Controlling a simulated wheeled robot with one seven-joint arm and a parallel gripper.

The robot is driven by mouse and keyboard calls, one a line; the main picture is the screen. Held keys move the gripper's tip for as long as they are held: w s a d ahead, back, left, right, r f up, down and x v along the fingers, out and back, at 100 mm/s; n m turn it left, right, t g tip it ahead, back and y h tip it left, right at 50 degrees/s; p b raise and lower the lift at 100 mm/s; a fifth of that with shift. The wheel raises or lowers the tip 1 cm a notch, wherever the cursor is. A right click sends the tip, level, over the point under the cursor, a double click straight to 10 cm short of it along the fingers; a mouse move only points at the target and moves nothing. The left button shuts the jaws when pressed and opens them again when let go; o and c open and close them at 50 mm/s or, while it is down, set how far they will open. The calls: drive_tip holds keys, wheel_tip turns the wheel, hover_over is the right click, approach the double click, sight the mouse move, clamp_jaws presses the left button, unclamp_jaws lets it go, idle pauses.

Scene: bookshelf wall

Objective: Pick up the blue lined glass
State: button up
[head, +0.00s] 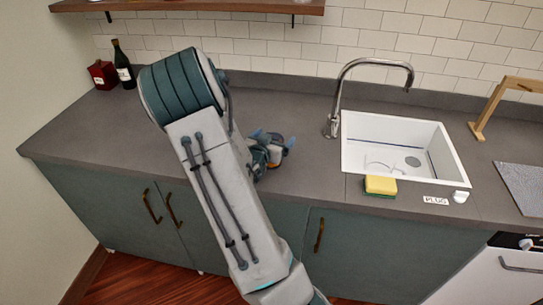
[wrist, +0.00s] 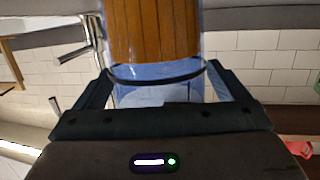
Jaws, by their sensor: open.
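A clear bluish glass (wrist: 158,95) with a dark line around it fills the middle of the wrist view. A brown, vertically striped part, like wood, shows in or on it. That view appears upside down, with the counter at the top. My gripper (wrist: 158,72) is open, with one finger on each side of the glass; I cannot tell whether they touch it. In the head view my gripper (head: 270,147) is low over the counter, left of the sink. A small orange-brown patch shows there, and the arm and gripper hide most of the glass.
The grey counter (head: 90,135) is clear at left front. A dark bottle (head: 123,66) and red box (head: 103,75) stand at the back left. The faucet (head: 340,95), white sink (head: 440,150) and yellow sponge (head: 380,185) are to the right. A shelf (head: 200,5) hangs above.

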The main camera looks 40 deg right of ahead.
drive_tip(key=c, duration=1.7)
drive_tip(key=shift+w+r, duration=0.1)
drive_tip(key=shift+r, duration=0.05)
